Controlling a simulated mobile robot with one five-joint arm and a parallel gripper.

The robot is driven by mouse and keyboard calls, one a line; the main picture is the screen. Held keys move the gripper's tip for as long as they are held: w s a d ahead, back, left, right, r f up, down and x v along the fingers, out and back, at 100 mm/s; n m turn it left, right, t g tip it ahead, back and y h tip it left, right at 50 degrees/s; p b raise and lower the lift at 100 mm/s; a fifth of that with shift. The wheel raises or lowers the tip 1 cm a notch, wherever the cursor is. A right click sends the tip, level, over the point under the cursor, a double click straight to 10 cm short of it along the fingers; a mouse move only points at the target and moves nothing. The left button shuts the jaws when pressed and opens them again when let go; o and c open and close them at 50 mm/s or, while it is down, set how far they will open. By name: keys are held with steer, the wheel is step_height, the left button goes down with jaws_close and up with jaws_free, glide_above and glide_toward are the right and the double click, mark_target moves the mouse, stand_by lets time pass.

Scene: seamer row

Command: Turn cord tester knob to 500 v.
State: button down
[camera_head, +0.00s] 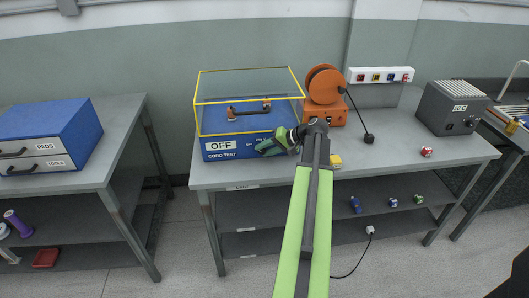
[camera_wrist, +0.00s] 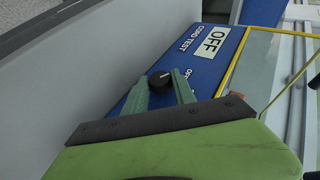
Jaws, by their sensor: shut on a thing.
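The blue cord tester (camera_head: 220,154) stands on the middle table under a clear cover with yellow edges. Its front carries an "OFF" label and the words "CORD TEST". In the wrist view the tester front (camera_wrist: 187,56) appears tilted, with the black knob (camera_wrist: 159,81) on it. My gripper (camera_head: 268,147) is at the tester's front, right of the "OFF" label. In the wrist view its two green fingers (camera_wrist: 160,88) are on either side of the knob, shut on it. The gripper hides the knob in the head view. The knob's setting cannot be read.
An orange cord reel (camera_head: 323,88) and a white power strip (camera_head: 380,76) stand right of the tester. A dark grey box (camera_head: 450,107) sits farther right. A yellow block (camera_head: 336,161) lies near my arm. A blue cabinet (camera_head: 50,130) stands on the left table.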

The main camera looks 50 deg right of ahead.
steer(key=b, duration=0.2)
steer(key=f+t+y+b, duration=0.1)
steer(key=b, duration=0.1)
steer(key=shift+s+d+f+m+t, duration=0.1)
steer(key=shift+d+f+m+t, duration=0.05)
steer(key=shift+m+t, duration=0.15)
steer(key=t+y+b, duration=0.1)
steer(key=b, duration=0.3)
steer(key=shift+f+m+t+y, duration=0.1)
steer(key=shift+m+t+y, duration=0.2)
steer(key=t+b, duration=0.1)
steer(key=b, duration=0.1)
steer(key=shift+m+y+b, duration=0.3)
steer(key=shift+y, duration=0.1)
steer(key=shift+t+b, duration=0.3)
steer(key=shift+b, duration=0.15)
steer(key=shift+s+r, duration=0.1)
steer(key=shift+r, duration=0.15)
steer(key=c, duration=1)
jaws_free()
steer(key=shift+c, duration=0.2)
